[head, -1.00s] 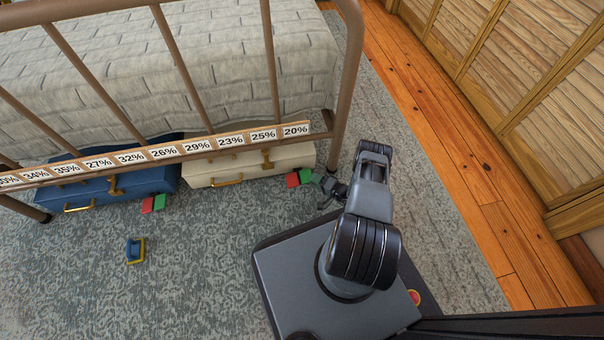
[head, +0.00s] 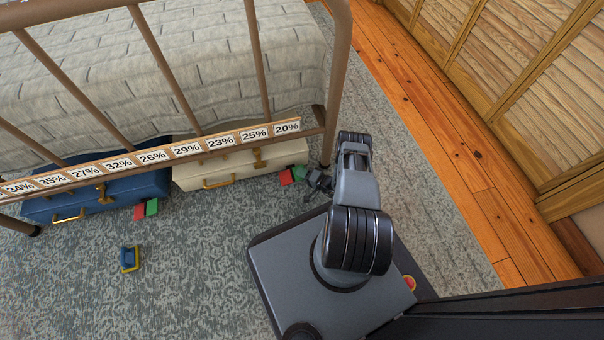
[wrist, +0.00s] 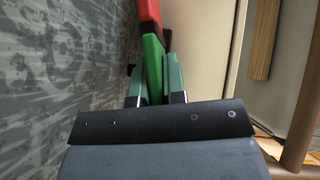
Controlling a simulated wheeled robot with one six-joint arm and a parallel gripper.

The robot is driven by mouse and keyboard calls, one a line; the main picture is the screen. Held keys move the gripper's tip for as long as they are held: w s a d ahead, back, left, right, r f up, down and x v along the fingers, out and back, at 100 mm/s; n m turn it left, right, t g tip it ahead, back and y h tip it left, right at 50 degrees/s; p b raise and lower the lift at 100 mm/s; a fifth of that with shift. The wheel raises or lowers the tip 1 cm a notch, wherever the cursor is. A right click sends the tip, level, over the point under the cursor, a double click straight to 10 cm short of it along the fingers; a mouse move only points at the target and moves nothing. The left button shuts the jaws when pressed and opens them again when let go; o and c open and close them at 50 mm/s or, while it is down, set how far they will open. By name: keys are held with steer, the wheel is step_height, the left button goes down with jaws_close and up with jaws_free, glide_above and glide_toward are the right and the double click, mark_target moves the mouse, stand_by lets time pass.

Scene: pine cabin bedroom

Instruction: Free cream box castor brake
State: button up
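The cream box (head: 228,168) lies under the bed's foot end, and its pale side also shows in the wrist view (wrist: 205,60). Its brake has a red half (head: 286,177) and a green half (head: 300,173) standing out at its front right. My gripper (head: 318,182) is low at the green half, right of it. In the wrist view the two fingers (wrist: 155,85) are a little apart, with the green half (wrist: 153,55) between or just beyond their tips and the red half (wrist: 149,12) further off. Whether the fingers touch it is hard to tell.
A blue box (head: 105,194) with its own red and green brake (head: 146,209) lies to the left. A small blue and yellow object (head: 130,259) lies on the carpet. The brown bed post (head: 338,90) stands close behind my gripper.

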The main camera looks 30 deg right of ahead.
jaws_close()
steer(key=shift+d+f+m+t+y, duration=0.15)
steer(key=shift+f+m+t+y, duration=0.35)
steer(key=shift+m+t, duration=0.3)
steer(key=shift+o, duration=1.6)
jaws_free()
steer(key=shift+o, duration=1)
